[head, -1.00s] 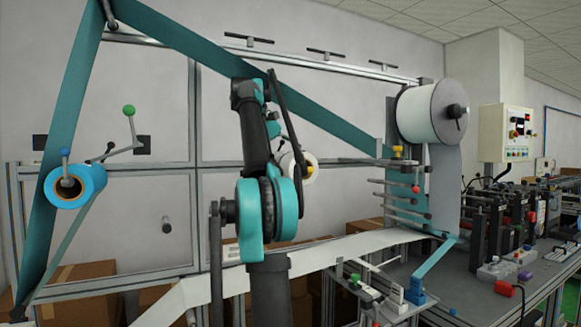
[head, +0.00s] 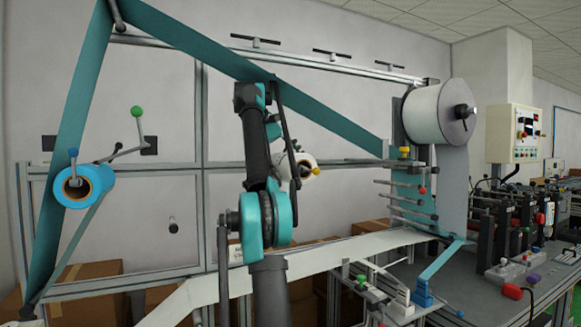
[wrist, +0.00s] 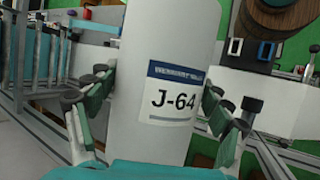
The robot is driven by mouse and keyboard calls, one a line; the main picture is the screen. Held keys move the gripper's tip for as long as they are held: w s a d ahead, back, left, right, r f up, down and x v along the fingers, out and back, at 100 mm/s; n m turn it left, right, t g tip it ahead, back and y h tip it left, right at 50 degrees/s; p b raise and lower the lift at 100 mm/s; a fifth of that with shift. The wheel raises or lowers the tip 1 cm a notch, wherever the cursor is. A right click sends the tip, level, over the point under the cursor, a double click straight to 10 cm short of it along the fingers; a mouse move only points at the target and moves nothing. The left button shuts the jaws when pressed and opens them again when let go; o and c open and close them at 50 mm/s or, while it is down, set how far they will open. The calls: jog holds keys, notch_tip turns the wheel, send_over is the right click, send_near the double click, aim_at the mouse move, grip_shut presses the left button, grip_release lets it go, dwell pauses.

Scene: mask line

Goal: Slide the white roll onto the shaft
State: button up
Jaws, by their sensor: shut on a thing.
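The white roll (wrist: 180,60) is a white cylinder with a blue-and-white label reading J-64. It fills the middle of the wrist view, with the fingers of my gripper (wrist: 158,88) closed on its two sides. In the head view the roll (head: 306,160) shows small behind my arm, in the air before the wall frame, with a yellowish spot at its right end. My arm hides most of the gripper there. A short bare peg (head: 173,226) sticks out of the wall frame to the left of my arm; I cannot tell if it is the shaft.
A blue roll (head: 97,181) sits on the frame at left, with a green-knobbed crank (head: 137,111) beside it. A large white reel (head: 424,116) is at right. Teal web spans overhead. A white strip (head: 365,247) crosses below, near the machine table (head: 460,295).

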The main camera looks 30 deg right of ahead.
jog(key=shift+f, duration=0.55)
dwell(0.8)
jog(key=o, duration=1.4)
jog(key=shift+r, duration=0.15)
jog(key=shift+r, duration=0.35)
jog(key=shift+s+r, duration=0.15)
jog(key=shift+s, duration=0.25)
jog(key=s+a, duration=0.1)
jog(key=s, duration=2.5)
jog(key=shift+a, duration=0.3)
